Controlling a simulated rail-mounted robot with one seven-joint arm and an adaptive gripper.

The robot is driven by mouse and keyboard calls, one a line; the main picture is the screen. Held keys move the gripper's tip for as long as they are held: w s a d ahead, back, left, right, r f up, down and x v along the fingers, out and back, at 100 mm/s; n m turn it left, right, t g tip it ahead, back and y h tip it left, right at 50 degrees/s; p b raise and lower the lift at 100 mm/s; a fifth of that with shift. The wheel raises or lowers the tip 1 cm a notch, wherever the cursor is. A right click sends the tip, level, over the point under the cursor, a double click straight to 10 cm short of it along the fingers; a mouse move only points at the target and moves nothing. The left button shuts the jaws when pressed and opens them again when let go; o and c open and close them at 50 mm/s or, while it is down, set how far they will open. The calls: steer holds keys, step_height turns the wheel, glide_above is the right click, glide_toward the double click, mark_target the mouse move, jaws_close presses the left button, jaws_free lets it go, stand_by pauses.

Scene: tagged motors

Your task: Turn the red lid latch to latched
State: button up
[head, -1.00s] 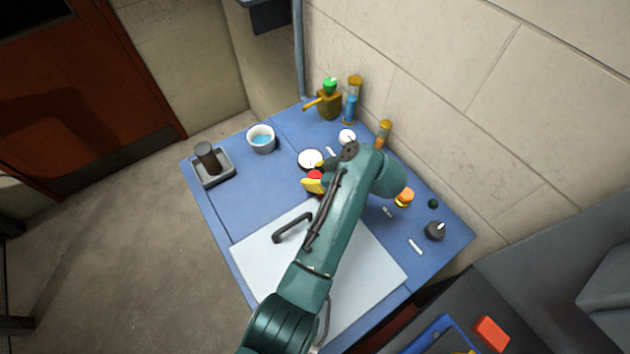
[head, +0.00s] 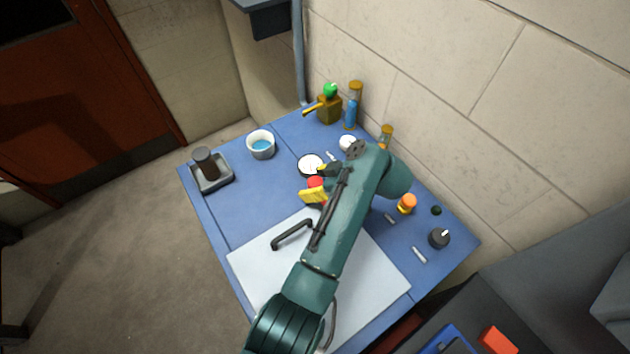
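A small red part (head: 316,182), which looks like the red lid latch, shows just left of my arm in the head view, beyond the pale panel. My gripper (head: 318,181) is at it, with one yellow fingertip in front of the red part and the other behind it. The fingers look apart, and I cannot tell whether they touch the red part. My arm hides the right side of this spot, and the latch's angle is not readable.
A pale panel (head: 255,262) with a dark handle (head: 292,234) lies on the blue table (head: 240,205). A white round dial (head: 310,164) sits just behind the gripper. A cup (head: 261,145), grey tray (head: 212,184), orange knob (head: 407,204) and black knob (head: 439,237) stand around.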

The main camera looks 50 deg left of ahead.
steer(key=shift+r, duration=0.1)
steer(key=shift+w+d+r, duration=0.1)
steer(key=shift+d+r, duration=0.05)
steer(key=shift+r, duration=0.05)
steer(key=v, duration=1.1)
steer(key=shift+d, duration=0.15)
steer(key=shift+r, duration=0.15)
